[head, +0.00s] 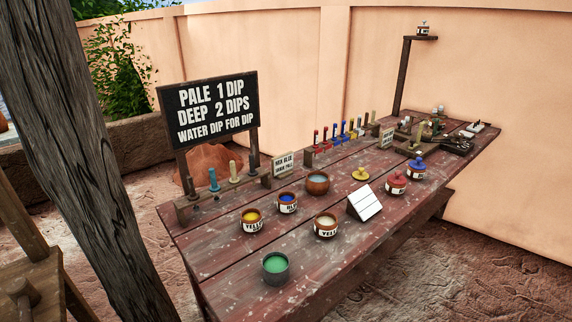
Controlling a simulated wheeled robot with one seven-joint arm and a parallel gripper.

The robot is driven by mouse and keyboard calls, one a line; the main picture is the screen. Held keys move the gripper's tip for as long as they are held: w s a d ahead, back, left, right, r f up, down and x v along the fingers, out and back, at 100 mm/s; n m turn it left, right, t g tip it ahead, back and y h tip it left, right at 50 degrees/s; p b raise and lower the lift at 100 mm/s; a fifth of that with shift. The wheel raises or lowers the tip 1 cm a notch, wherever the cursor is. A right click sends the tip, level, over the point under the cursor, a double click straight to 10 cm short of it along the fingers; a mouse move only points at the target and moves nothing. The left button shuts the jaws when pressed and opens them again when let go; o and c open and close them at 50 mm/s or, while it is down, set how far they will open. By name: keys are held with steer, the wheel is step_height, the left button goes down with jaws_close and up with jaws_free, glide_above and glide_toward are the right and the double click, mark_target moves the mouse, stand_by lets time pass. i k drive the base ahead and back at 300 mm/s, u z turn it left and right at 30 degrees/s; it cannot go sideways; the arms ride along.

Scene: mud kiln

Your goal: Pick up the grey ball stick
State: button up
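Small grey ball-like tops (437,110) show among a cluster of small items at the far right end of the red wooden table (225,265). They are too small to tell which one, if any, is the grey ball stick. A wooden rack (222,197) at the near left holds upright sticks, among them a blue-grey one (213,179) and a cream one (235,172). My gripper is not in view.
Open pots, including a green one (276,268) and a yellow one (251,221), stand on the near table. A black sign (208,107) rises behind. A thick post (85,150) stands at left.

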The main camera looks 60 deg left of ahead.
mark_target(252, 173)
steer(key=i, duration=2.15)
steer(key=u, duration=3.4)
steer(key=i, duration=1.05)
